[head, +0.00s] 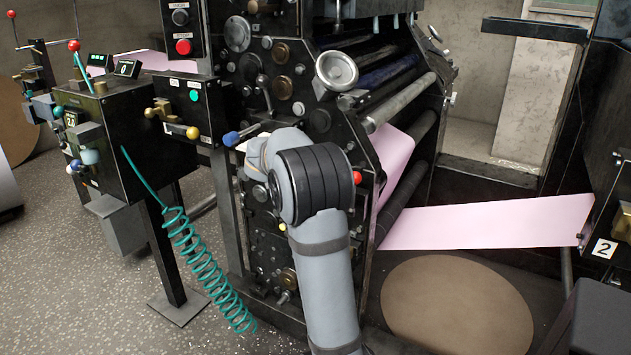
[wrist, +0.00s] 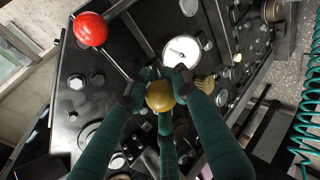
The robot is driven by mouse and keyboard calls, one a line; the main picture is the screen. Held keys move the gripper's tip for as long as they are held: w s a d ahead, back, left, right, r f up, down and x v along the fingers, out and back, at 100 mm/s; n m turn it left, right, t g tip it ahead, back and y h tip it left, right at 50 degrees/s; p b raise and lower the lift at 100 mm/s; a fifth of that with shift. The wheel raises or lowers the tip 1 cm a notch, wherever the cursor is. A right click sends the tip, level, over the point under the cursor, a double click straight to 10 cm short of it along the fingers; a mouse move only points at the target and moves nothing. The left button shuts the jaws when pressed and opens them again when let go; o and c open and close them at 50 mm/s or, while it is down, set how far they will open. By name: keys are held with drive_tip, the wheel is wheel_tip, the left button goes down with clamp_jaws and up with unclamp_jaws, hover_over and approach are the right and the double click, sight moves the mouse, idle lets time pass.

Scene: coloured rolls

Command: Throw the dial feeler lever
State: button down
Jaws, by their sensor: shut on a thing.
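In the wrist view, a round white dial (wrist: 182,51) sits on the dark machine panel. A yellow ball knob (wrist: 160,96) is just below it. My gripper (wrist: 157,84) has green fingers closed around this yellow knob, with the fingertips close beside the dial. The knob's stem and any lever arm behind it are hidden by the fingers. A red ball (wrist: 90,29) stands at upper left, with a thin rod running from it towards my fingertips; I cannot tell where the rod ends. In the head view my own arm hides the gripper, the dial and the yellow knob.
The printing machine (head: 283,75) has rollers and a pink web (head: 490,222) running right. A control box (head: 105,125) on a post stands left, with a green coiled cable (head: 195,255) hanging. A blue-tipped handle (head: 231,138) is close to my arm. Speckled floor at front left is free.

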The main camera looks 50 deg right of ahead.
drive_tip(key=shift+s+f, duration=0.15)
drive_tip(key=shift+f, duration=0.15)
drive_tip(key=c, duration=1.9)
unclamp_jaws()
drive_tip(key=o, duration=0.5)
drive_tip(key=shift+r, duration=0.2)
drive_tip(key=shift+a+r, duration=0.1)
drive_tip(key=v, duration=1.1)
drive_tip(key=shift+a+r, duration=0.25)
drive_tip(key=shift+a, duration=0.05)
drive_tip(key=shift+d, duration=0.1)
